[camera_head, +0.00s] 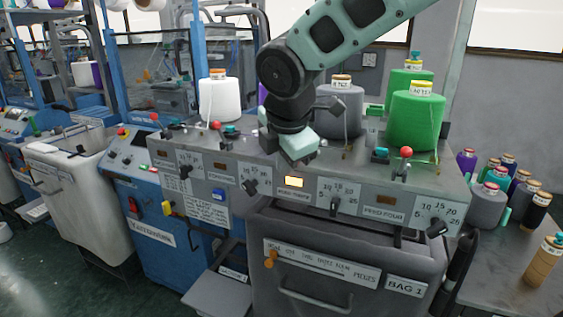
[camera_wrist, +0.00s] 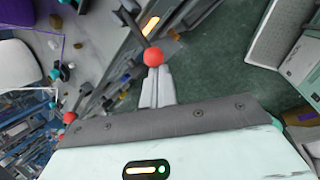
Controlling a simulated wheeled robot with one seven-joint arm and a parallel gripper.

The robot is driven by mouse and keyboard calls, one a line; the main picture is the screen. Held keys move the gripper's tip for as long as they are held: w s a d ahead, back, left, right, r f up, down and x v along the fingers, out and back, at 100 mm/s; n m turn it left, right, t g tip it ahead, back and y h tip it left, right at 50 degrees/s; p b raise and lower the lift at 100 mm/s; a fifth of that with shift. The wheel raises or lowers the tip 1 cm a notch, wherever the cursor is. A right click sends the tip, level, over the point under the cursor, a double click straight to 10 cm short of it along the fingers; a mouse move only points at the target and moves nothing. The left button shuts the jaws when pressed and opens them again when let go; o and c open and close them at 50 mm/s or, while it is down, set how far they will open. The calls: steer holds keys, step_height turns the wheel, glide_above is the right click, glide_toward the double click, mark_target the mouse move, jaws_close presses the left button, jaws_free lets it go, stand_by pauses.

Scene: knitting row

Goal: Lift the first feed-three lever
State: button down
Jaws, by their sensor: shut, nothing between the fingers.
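In the wrist view, a red ball knob (camera_wrist: 154,57) on a dark lever arm sits right at the tips of my gripper (camera_wrist: 155,76). The pale fingers are together with nothing between them; I cannot tell whether they touch the knob. The lit orange display (camera_wrist: 151,25) is close beyond it. In the head view, my gripper (camera_head: 298,157) hangs over the machine's front edge, above the lit display (camera_head: 293,182). Its fingertips are hard to make out there, and the feed-three lever's knob is hidden behind the hand.
Other red-knobbed levers stand at the left (camera_head: 216,125) and right, by feed four (camera_head: 406,152). A white cone (camera_head: 220,98), a grey cone (camera_head: 347,112) and a green cone (camera_head: 415,122) stand on the machine top. A grey bin (camera_head: 345,255) sits below the panel.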

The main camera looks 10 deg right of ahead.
steer(key=shift+r, duration=0.15)
steer(key=shift+w+r+g+p, duration=0.1)
steer(key=shift+r+g+p, duration=0.2)
steer(key=shift+p, duration=0.8)
